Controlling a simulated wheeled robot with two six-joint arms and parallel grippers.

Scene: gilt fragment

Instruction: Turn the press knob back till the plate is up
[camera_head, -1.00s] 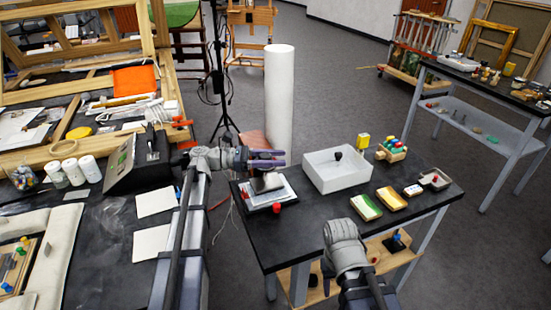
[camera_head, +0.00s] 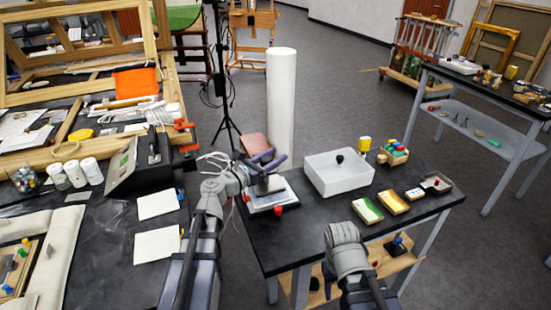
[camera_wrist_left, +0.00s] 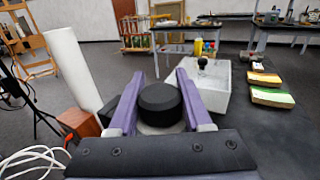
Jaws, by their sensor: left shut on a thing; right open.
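The small press (camera_head: 287,198) stands at the left end of the black table, with a pale base and a dark grey block on top. My left gripper (camera_head: 268,163) is over it. In the left wrist view the purple fingers stand on either side of the round black press knob (camera_wrist_left: 160,103), shut on it. The gripper and knob hide most of the press plate, so I cannot tell its height. My right gripper (camera_head: 342,235) is open and empty in front of the table's near edge; its fingertips are hard to see.
A white bin (camera_head: 340,177) with a black knob stands right of the press. Green and yellow blocks (camera_head: 367,211) lie in front of it. A tall white cylinder (camera_head: 281,105) stands behind the table. White cables (camera_head: 215,160) hang near my left wrist.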

